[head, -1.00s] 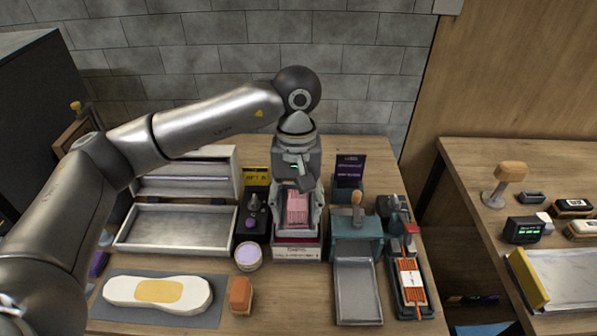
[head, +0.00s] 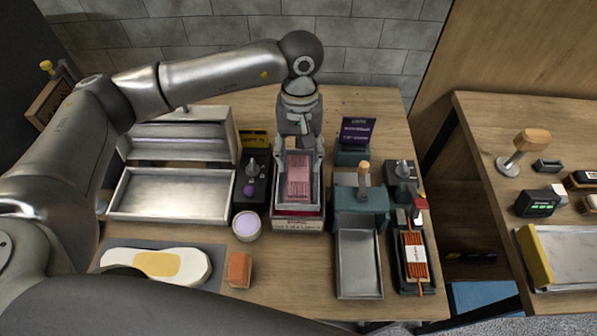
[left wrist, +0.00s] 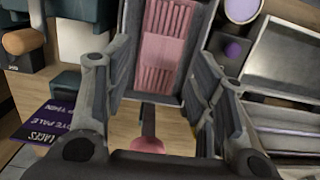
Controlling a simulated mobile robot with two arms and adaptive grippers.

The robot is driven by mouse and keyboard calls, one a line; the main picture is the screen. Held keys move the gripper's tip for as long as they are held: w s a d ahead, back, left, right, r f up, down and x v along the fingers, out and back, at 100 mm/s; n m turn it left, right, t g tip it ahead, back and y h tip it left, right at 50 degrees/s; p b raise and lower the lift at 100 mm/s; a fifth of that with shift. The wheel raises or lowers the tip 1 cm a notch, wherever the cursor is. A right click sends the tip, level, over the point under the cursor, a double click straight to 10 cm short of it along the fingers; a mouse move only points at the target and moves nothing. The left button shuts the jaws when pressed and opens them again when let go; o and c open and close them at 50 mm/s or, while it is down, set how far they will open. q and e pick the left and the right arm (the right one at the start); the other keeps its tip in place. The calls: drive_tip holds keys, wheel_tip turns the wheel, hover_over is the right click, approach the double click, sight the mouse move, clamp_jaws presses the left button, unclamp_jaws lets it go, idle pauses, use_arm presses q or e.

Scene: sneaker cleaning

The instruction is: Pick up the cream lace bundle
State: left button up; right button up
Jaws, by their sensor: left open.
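No clearly cream lace bundle shows; the lace bundle under my left gripper looks pink. This pink lace bundle (head: 298,178) lies in a grey tray on a stand (head: 297,222) at the middle of the table. It also shows in the left wrist view (left wrist: 160,45), with ribbed cords and a plain band across them. My left gripper (head: 298,160) is open above the bundle, fingers pointing down on either side of the tray. I cannot tell whether they touch it. An orange lace bundle (head: 414,273) with a white label lies in a dark holder at the right. My right gripper is out of view.
A teal dispenser (head: 360,211) with a metal tray stands close right of the stand. A dark unit (head: 252,193) and a lilac jar (head: 246,226) are close left. A shoe sole (head: 120,260) and an orange block (head: 239,269) lie at front left. A dark arm part crosses the front.

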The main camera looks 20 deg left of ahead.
sight(299, 174)
use_arm(q)
drive_tip(key=f+p, duration=0.1)
drive_tip(key=f, duration=0.1)
drive_tip(key=f+p, duration=0.1)
drive_tip(key=shift+s+f, duration=0.4)
drive_tip(key=shift+f, duration=0.4)
drive_tip(key=c, duration=0.6)
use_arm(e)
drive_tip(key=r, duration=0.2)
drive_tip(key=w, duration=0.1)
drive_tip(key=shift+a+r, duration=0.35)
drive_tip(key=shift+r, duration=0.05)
use_arm(q)
drive_tip(key=shift+w+r, duration=0.1)
drive_tip(key=shift+r, duration=0.1)
